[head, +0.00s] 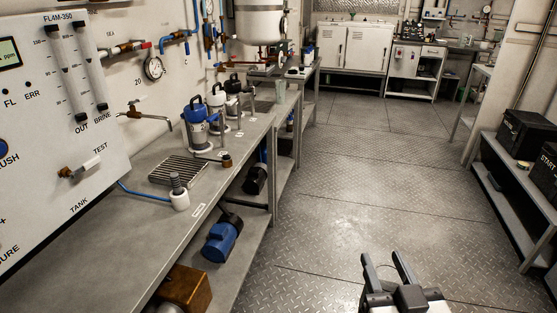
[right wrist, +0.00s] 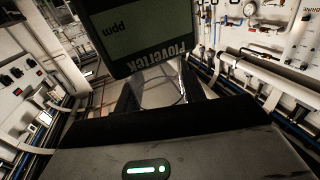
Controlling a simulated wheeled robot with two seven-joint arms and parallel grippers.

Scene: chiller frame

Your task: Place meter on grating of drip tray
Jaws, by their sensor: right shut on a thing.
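The meter (right wrist: 145,35) is dark, with a greenish screen reading "ppm" and a brand name, upside down in the right wrist view. The meter cannot be made out in the head view. The drip tray's slatted grating (head: 180,169) lies on the bench at left, far from my right gripper. Its slats look bare.
The grey bench (head: 108,232) runs along the left wall. A wall panel (head: 60,130) rises at left. The floor (head: 330,230) is clear.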

